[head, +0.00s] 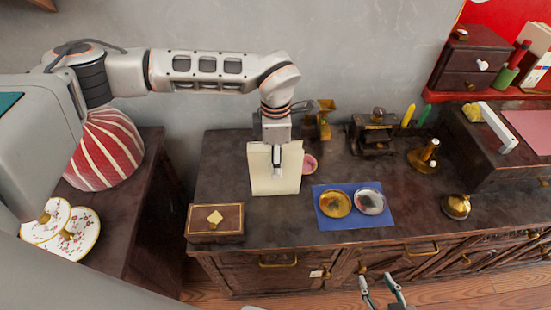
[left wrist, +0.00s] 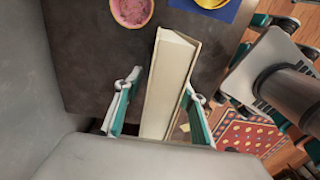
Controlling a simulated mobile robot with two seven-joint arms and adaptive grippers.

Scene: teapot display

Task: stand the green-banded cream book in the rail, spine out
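The cream book (head: 268,180) stands upright on the dark cabinet top, its broad face toward the head camera. The left wrist view shows the book (left wrist: 170,85) from above, with pale pages between its covers. My left gripper (head: 277,160) points down over the book. Its two fingers straddle the book, and the left wrist view shows a narrow gap beside the left finger (left wrist: 122,100). The other finger (left wrist: 196,115) is close to the cover; contact is unclear. No green band shows, and I cannot identify the rail. My right gripper (head: 382,289) is open and empty in front of the cabinet.
A wooden box (head: 215,218) sits front left of the book. A blue mat (head: 325,217) with two round dishes lies to its right. A pink bowl (head: 310,163) is behind. A striped red dome (head: 106,150) is left.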

